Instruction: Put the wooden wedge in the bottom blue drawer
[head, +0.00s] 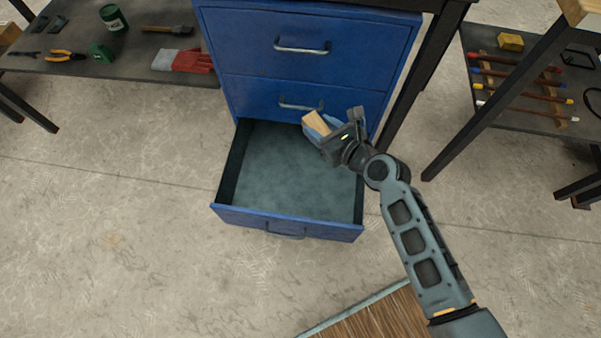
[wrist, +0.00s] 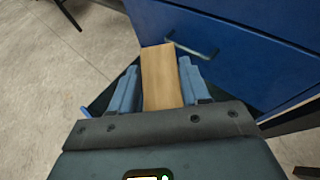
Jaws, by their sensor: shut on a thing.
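The wooden wedge (head: 316,123) is light tan and held between the fingers of my gripper (head: 327,127). It also shows in the wrist view (wrist: 160,78), with a blue-grey finger on each side. My gripper (wrist: 160,88) is shut on it. In the head view, wedge and gripper are over the back right part of the bottom blue drawer (head: 288,222), close to the cabinet front. The bottom drawer is pulled out, and its visible grey-green floor is bare. The back right corner of the drawer is hidden by my gripper.
The blue cabinet (head: 300,60) has two closed drawers above. A low shelf (head: 100,62) at the left holds tools, gloves and green containers. A dark table leg (head: 412,80) stands just right of the cabinet. A brown slatted surface (head: 385,315) lies at the front. The floor left is clear.

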